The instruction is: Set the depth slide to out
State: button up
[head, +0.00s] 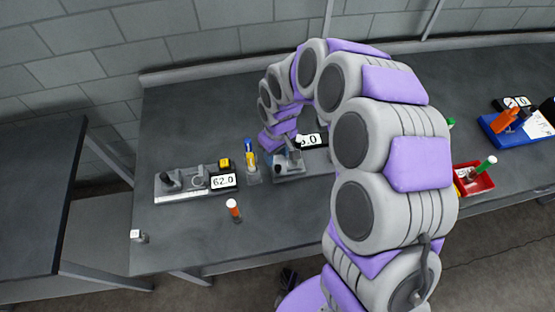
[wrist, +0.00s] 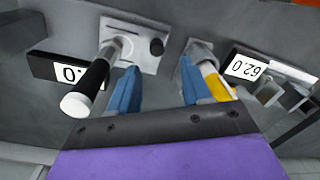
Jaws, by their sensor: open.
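A light grey bench device (head: 288,174) sits at the middle of the bench, beside a display ending in ".0" (head: 316,140). In the wrist view its pale plate (wrist: 130,33) carries a dark round knob (wrist: 157,47) and a black lever with a white end (wrist: 85,88). I cannot tell which part is the depth slide. My gripper (wrist: 157,66) is open, its blue fingers apart, with nothing visible between them. It points at the plate, near the knob; contact cannot be told. In the head view my arm partly hides the device.
Left on the bench is a similar device (head: 184,194) with a 62.0 display (head: 223,181). Between them stands a blue and yellow tool (head: 249,154). A red tray (head: 476,184) and blue tray (head: 536,128) lie right.

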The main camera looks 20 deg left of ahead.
notch_tip(320, 180, up, 11)
jog(key=p, duration=0.1)
jog(key=shift+w+a, duration=0.15)
jog(key=shift+w, duration=0.1)
jog(key=shift+a, duration=0.1)
jog(key=s+d+r+m, duration=0.2)
jog(key=s+d, duration=0.1)
jog(key=d, duration=0.4)
jog(key=s+d+r+m+b, duration=0.1)
jog(key=s+d+r+m, duration=0.2)
jog(key=d, duration=0.4)
jog(key=s+d+r, duration=0.2)
jog(key=s+d, duration=0.2)
jog(key=d, duration=0.3)
jog(key=s+d+m+g+b, duration=0.1)
jog(key=s+d+m, duration=0.5)
jog(key=s+d, duration=0.4)
jog(key=s, duration=0.5)
jog(key=shift+s+f+m, duration=0.15)
jog(key=shift+f+m, duration=0.15)
jog(key=shift+f, duration=0.1)
jog(key=shift+d, duration=0.15)
